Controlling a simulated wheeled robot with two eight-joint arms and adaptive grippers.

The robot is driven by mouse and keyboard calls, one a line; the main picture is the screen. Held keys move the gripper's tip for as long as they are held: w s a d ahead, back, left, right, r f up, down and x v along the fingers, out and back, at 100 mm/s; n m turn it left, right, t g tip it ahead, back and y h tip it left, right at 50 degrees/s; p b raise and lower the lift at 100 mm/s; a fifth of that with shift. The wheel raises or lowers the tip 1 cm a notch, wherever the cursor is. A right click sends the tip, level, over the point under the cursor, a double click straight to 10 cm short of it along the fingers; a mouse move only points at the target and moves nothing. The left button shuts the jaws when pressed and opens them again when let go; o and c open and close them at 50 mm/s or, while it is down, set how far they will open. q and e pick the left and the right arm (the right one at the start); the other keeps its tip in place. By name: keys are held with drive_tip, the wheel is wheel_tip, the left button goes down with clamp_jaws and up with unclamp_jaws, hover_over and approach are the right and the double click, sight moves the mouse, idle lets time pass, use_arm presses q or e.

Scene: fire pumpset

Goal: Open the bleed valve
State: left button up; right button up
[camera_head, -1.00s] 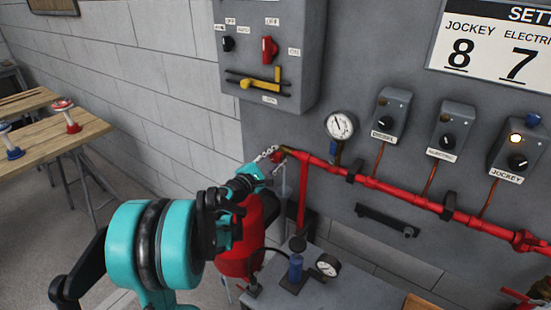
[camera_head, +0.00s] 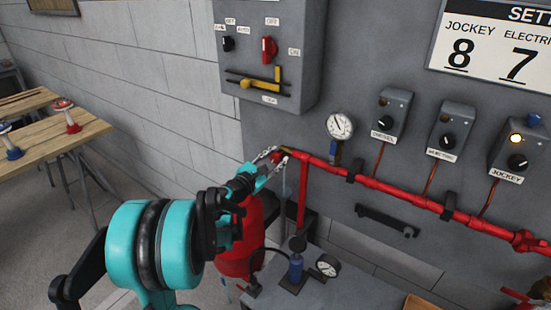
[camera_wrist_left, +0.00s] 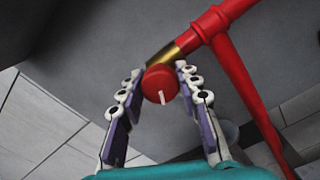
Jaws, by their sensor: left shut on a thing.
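The bleed valve is a round red knob (camera_wrist_left: 158,82) with a white mark on its face, on a brass stub (camera_wrist_left: 164,56) at the end of the red pipe (camera_wrist_left: 213,22). In the head view, the knob (camera_head: 276,158) sits at the pipe's left end, partly covered by fingers. My left gripper (camera_head: 278,155) reaches it from below left. In the left wrist view, its fingers (camera_wrist_left: 159,72) stand on both sides of the knob, shut on it. The white mark points down, slightly right, in that view. My right gripper is out of view.
A gauge (camera_head: 340,125) and several grey switch boxes are on the panel above the pipe (camera_head: 380,187). A grey cabinet (camera_head: 300,45) hangs above the valve. A red cylinder (camera_head: 238,262) stands behind my left arm. A small table (camera_head: 345,293) holds a blue device and gauge.

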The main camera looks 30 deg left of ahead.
use_arm(q)
drive_tip(key=o, duration=1.2)
drive_tip(key=s, duration=0.8)
drive_tip(key=s+a, duration=0.1)
drive_tip(key=s, duration=0.3)
